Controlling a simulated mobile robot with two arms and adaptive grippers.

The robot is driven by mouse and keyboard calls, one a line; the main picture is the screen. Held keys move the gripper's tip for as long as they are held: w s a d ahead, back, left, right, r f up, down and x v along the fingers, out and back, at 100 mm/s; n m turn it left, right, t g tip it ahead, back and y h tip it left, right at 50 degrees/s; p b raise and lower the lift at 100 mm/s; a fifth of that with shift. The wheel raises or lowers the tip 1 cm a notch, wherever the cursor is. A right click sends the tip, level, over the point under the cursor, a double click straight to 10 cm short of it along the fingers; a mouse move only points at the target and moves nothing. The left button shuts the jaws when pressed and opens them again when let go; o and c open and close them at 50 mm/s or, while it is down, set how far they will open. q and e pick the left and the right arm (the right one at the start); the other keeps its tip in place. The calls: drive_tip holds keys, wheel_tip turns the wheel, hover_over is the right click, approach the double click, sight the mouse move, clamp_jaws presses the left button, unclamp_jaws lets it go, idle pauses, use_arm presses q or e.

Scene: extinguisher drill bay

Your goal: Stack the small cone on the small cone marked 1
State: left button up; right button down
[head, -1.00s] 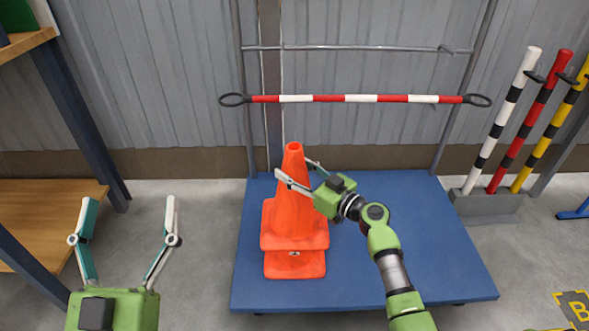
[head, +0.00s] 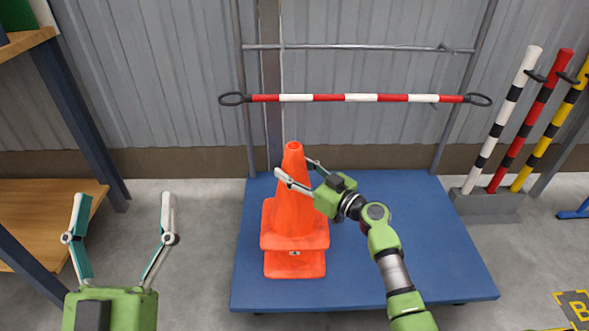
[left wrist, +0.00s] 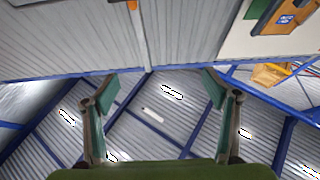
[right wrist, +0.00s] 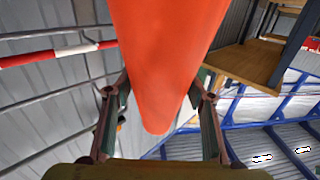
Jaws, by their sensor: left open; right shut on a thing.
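An orange cone (head: 294,205) is upright on the blue platform's left half, gripped near its top by my right gripper (head: 294,168). In the right wrist view the cone (right wrist: 168,60) fills the space between the fingers. Directly below it a second orange cone (head: 295,268) shows its base and a small dark mark on its front. The rest of this lower cone is hidden by the upper one, and I cannot tell if the upper is fully seated. My left gripper (head: 124,197) is open and empty over the floor at the left.
The blue platform (head: 410,260) is clear on its right. A red-and-white bar (head: 360,98) hangs behind on a metal frame. Striped posts (head: 505,120) stand in a grey base at the right. A wooden shelf (head: 45,205) is at the left.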

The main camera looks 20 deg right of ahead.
use_arm(q)
drive_tip(key=shift+s+r+t, duration=0.35)
drive_tip(key=shift+r, duration=0.2)
drive_tip(key=shift+s+r+t, duration=0.3)
drive_tip(key=shift+r+t, duration=0.05)
drive_tip(key=shift+r, duration=0.15)
use_arm(e)
drive_tip(key=shift+r, duration=0.1)
use_arm(q)
drive_tip(key=shift+r, duration=0.1)
drive_tip(key=shift+s+b, duration=0.2)
drive_tip(key=shift+b, duration=0.1)
drive_tip(key=shift+s+a+r+t+h+b, duration=0.2)
drive_tip(key=shift+s+r+t+h, duration=0.15)
drive_tip(key=shift+s+r+t, duration=0.25)
drive_tip(key=shift+s+a+r+t+h+b, duration=0.15)
drive_tip(key=shift+s+r+t+h, duration=0.25)
drive_tip(key=shift+s+r, duration=0.35)
drive_tip(key=shift+s+d, duration=0.1)
idle(0.3)
